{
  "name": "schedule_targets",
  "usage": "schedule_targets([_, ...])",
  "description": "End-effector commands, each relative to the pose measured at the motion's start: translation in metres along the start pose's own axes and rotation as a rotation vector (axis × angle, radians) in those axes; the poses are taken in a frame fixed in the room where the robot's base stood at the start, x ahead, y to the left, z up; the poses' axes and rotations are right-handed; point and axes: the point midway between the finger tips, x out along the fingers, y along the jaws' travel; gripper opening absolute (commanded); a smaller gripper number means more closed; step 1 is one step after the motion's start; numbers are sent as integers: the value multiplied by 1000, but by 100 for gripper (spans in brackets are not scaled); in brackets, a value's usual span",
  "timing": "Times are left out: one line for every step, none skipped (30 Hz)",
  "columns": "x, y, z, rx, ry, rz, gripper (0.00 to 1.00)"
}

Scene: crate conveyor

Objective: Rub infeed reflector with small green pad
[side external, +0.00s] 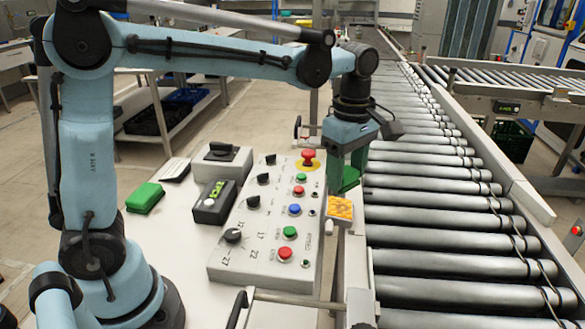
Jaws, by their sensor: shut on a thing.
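My gripper (347,182) points down at the near edge of the conveyor, just right of the control panel. It is shut on a small green pad (350,178), which shows partly between the fingers. The infeed reflector (340,207), an orange-yellow square plate in a pale mount, stands just below the gripper at the conveyor's left side. The pad appears just above and behind the reflector; I cannot tell whether they touch.
A sloped control panel (250,236) with knobs, coloured buttons and a red mushroom button (308,158) is close on the left. A larger green block (145,197), a black box (213,203) and a grey switch box (214,160) sit on the white table. The conveyor rollers (440,222) are bare.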

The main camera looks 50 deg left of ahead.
Motion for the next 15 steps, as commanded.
schedule_targets([2, 0, 0, 0, 0, 0, 28])
schedule_targets([4, 0, 0, 0, 0, 0, 28])
schedule_targets([6, 0, 0, 0, 0, 0, 28])
schedule_targets([8, 0, 0, 0, 0, 0, 28])
schedule_targets([11, 0, 0, 0, 0, 0, 28])
schedule_targets([14, 0, 0, 0, 0, 0, 28])
schedule_targets([16, 0, 0, 0, 0, 0, 28])
schedule_targets([19, 0, 0, 0, 0, 0, 28])
schedule_targets([23, 0, 0, 0, 0, 0, 28])
schedule_targets([26, 0, 0, 0, 0, 0, 28])
schedule_targets([28, 0, 0, 0, 0, 0, 28])
schedule_targets([32, 0, 0, 0, 0, 0, 28])
schedule_targets([35, 0, 0, 0, 0, 0, 28])
schedule_targets([38, 0, 0, 0, 0, 0, 28])
schedule_targets([41, 0, 0, 0, 0, 0, 28])
